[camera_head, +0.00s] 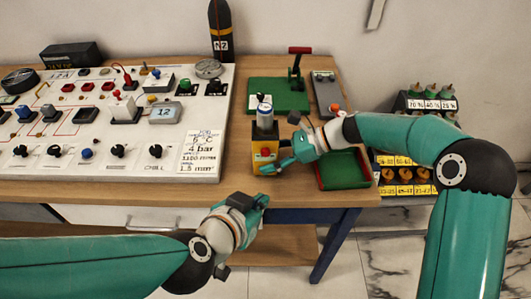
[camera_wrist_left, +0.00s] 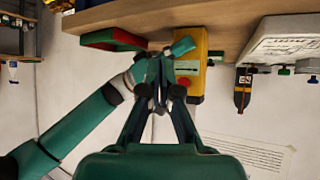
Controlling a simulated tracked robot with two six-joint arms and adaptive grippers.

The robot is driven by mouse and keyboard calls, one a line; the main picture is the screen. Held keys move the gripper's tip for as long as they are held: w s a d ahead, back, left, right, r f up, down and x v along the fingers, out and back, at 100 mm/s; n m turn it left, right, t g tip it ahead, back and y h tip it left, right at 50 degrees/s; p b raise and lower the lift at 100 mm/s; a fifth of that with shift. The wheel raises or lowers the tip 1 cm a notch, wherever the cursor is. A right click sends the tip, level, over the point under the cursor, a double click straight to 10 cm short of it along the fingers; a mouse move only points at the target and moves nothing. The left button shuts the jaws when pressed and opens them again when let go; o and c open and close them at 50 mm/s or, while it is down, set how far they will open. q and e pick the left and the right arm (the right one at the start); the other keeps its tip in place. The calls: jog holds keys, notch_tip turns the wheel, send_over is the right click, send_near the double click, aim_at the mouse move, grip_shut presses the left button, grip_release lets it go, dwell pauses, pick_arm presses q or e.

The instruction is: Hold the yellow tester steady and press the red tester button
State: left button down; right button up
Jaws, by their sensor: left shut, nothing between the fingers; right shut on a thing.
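The yellow tester (camera_head: 257,160) stands upright near the front edge of the wooden table. Its red button (camera_head: 265,152) faces the front. A silver and white cylinder (camera_head: 264,115) stands on top of it. The tester also shows upside down in the left wrist view (camera_wrist_left: 193,85). My right gripper (camera_head: 275,166) is at the tester's right side, shut on it; the finger contact is partly hidden. My left gripper (camera_head: 264,200) is shut and empty, in front of and below the table's front edge, apart from the tester. Its closed fingers (camera_wrist_left: 160,108) show in the left wrist view.
A white control panel (camera_head: 205,165) with knobs and switches lies left of the tester. A green base with a lever (camera_head: 280,97) stands behind. Floor space in front is open.

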aim_at(265, 152)
pick_arm(q)
jog(key=shift+s+d+r, duration=0.35)
jog(key=shift+d+r, duration=0.05)
jog(key=shift+d, duration=0.2)
jog(key=shift+w, duration=0.15)
jog(key=w, duration=0.8)
jog(key=shift+w, duration=0.3)
jog(key=shift+a, duration=0.1)
dwell(1.0)
jog(key=shift+w, duration=0.4)
jog(key=shift+w, duration=0.55)
dwell(0.8)
